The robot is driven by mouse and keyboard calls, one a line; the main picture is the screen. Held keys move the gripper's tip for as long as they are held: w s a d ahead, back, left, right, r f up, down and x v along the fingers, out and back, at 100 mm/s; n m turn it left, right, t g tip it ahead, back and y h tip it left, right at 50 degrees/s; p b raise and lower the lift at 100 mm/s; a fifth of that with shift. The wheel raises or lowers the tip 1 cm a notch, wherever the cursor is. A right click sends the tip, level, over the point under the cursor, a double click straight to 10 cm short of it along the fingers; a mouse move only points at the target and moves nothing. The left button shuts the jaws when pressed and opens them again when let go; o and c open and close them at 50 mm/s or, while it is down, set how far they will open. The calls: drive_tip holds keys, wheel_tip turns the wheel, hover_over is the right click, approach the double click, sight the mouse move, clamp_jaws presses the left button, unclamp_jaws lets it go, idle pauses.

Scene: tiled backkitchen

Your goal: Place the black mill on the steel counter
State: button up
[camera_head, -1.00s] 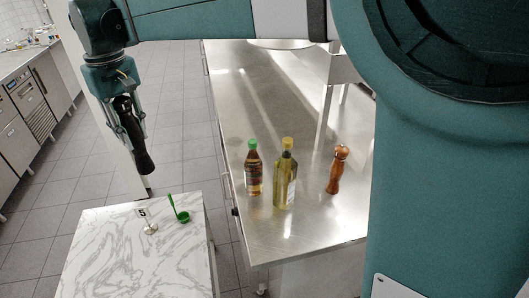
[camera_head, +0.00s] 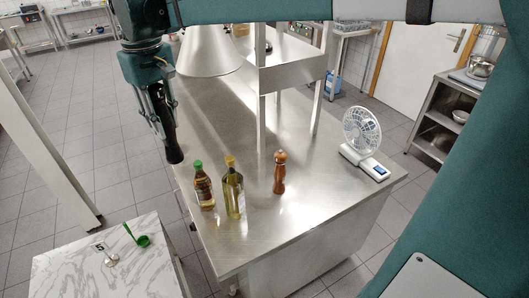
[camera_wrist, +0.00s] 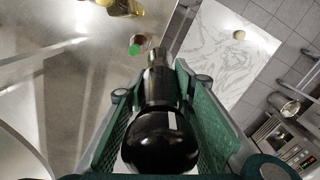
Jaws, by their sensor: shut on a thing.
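My gripper (camera_head: 160,112) is shut on the black mill (camera_head: 173,146) and holds it in the air, hanging down with a slight tilt. In the wrist view the black mill (camera_wrist: 158,120) lies between the two green finger pads. In the head view it shows over the left edge of the steel counter (camera_head: 300,215), close to the bottles; I cannot tell its exact height. The counter top also shows in the wrist view (camera_wrist: 60,100).
On the counter stand a green-capped bottle (camera_head: 204,188), a yellow-capped oil bottle (camera_head: 233,190), a brown wooden mill (camera_head: 279,173) and a white fan (camera_head: 362,135). The counter's front right is bare.

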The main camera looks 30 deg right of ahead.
drive_tip(key=s+d+m+b, duration=0.2)
drive_tip(key=d+m+b, duration=0.3)
drive_tip(key=d, duration=2.3)
wheel_tip(320, 180, down, 20)
drive_tip(key=w+a+n+p, duration=0.1)
drive_tip(key=n+p, duration=0.2)
drive_tip(key=p, duration=0.8)
drive_tip(key=shift+w+a+r+n, duration=0.15)
drive_tip(key=shift+a+n, duration=0.15)
drive_tip(key=shift+a, duration=0.1)
drive_tip(key=shift+f, duration=2.9)
